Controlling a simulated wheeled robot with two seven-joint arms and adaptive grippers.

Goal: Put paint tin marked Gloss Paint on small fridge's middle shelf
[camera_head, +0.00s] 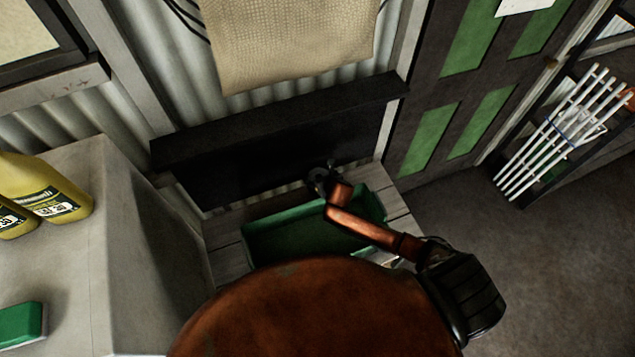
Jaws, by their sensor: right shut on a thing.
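The paint tin marked Gloss Paint cannot be made out, and I cannot pick out the small fridge or its middle shelf with certainty. My right arm shows copper-coloured and black, and reaches to the upper left over a green tray. My right gripper (323,178) is small and dark at the end of this arm, above the back of the tray. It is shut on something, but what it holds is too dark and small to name. My left gripper is not in view.
The green tray (262,238) lies on grey boards before a dark ledge (285,113). A pale cabinet (75,240) at left carries yellow bottles (52,190) and a green block (22,323). A green-panelled door (430,135) and a white rack (562,130) stand right; floor there is clear.

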